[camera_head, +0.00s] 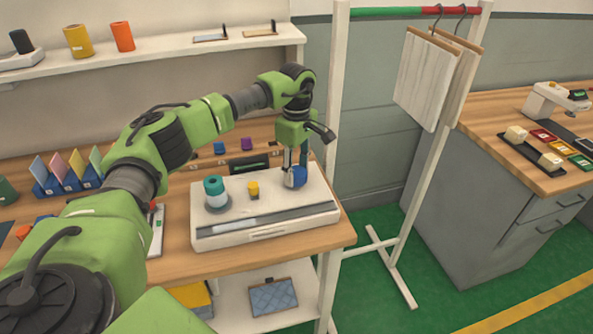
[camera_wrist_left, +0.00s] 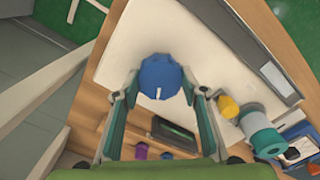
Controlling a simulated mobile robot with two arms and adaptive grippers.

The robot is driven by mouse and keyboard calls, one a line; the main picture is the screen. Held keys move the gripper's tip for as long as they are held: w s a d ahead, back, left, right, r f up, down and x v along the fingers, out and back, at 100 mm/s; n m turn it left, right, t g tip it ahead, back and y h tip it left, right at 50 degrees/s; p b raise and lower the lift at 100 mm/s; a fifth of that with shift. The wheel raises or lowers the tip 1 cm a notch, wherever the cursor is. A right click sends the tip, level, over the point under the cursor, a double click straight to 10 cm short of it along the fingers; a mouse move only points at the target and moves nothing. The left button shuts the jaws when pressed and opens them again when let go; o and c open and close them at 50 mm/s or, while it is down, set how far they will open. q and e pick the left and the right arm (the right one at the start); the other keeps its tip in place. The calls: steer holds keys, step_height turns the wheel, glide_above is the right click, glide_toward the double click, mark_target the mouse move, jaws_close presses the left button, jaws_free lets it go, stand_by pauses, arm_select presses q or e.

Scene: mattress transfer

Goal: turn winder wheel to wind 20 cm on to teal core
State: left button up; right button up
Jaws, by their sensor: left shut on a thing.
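The white winder (camera_head: 268,228) stands on the wooden bench. Its blue wheel (camera_head: 298,177) sits near the right end and shows a white mark in the left wrist view (camera_wrist_left: 160,78). My left gripper (camera_head: 293,172) reaches down from above and is shut on the wheel, with one finger on each side of it. The teal core (camera_head: 214,190) stands upright at the winder's left end, and it also shows in the left wrist view (camera_wrist_left: 268,143). A small yellow piece (camera_head: 253,189) stands between the core and the wheel. My right gripper is not in view.
A dark display (camera_head: 249,165) stands behind the winder. Blue (camera_head: 219,148) and purple (camera_head: 246,144) spools are at the bench's back. A white rack (camera_head: 337,100) with hanging fabric (camera_head: 424,80) stands just right of the bench. Coloured cards (camera_head: 70,172) stand at the left.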

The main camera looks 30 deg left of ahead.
mark_target(296, 172)
arm_select(q)
steer(key=shift+w+r, duration=0.1)
steer(key=shift+r, duration=0.05)
stand_by(0.4)
steer(key=o, duration=1.1)
step_height(296, 172, up, 12)
